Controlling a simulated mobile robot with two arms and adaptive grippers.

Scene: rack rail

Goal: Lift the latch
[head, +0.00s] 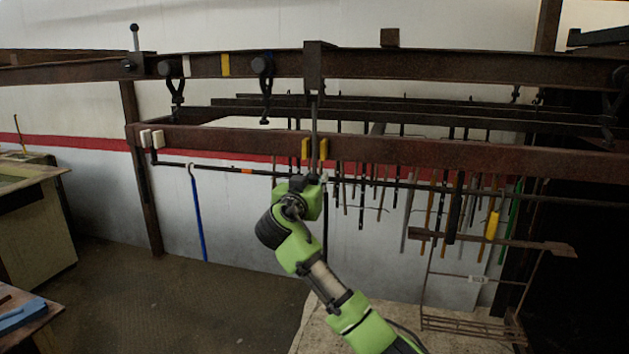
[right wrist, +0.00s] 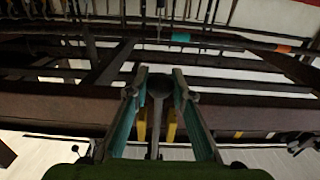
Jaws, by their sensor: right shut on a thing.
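A thin grey rod (head: 314,125), which I take for the latch, hangs from a rusty block (head: 315,65) on the upper rail. It passes in front of the lower brown beam, between two yellow marks (head: 323,148). My right gripper (head: 313,178) is at the rod's lower end, reaching up from below. In the right wrist view the rod's rounded end (right wrist: 160,86) lies between the teal-lined fingers of the right gripper (right wrist: 158,88), which are shut on it. The exact contact is hard to see. My left gripper is not in view.
The lower beam (head: 450,152) runs close behind my right gripper. Hooks (head: 265,90) hang from the upper rail (head: 440,66). A dark bar (head: 220,168) and several hanging tools are behind. A wire rack (head: 470,315) stands lower right. The floor at left is clear.

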